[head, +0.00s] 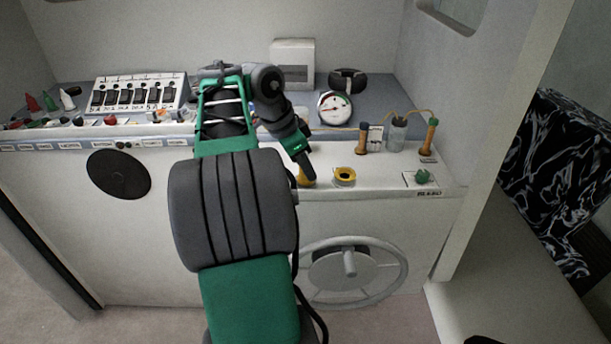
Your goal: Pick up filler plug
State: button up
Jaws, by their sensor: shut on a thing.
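My gripper (308,172) points down over the front right part of the white counter and is shut on a yellow-orange piece, which I take to be the filler plug (306,182). Most of the plug is hidden behind the fingers and my arm. I cannot tell whether it touches the counter or is just above it. Just to the right, apart from the gripper, a yellow ring with a dark opening (344,176) sits on the counter.
Behind stand a round gauge (335,107), a clear jar (396,134) and orange-brown cylinders (433,134) joined by a cord. A green knob (422,176) is at the right corner. A switch panel (138,93) is at left. A handwheel (350,265) is on the front below.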

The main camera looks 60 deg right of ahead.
grip_shut()
jog(key=shift+r, duration=0.15)
jog(key=shift+r, duration=0.35)
notch_tip(320, 180, up, 3)
jog(key=shift+f+p, duration=0.1)
jog(key=shift+p, duration=0.55)
jog(key=s+a+r+p, duration=0.3)
jog(key=s+a+r, duration=0.5)
jog(key=a, duration=0.3)
jog(key=shift+s+r, duration=0.35)
jog(key=shift+r, duration=0.25)
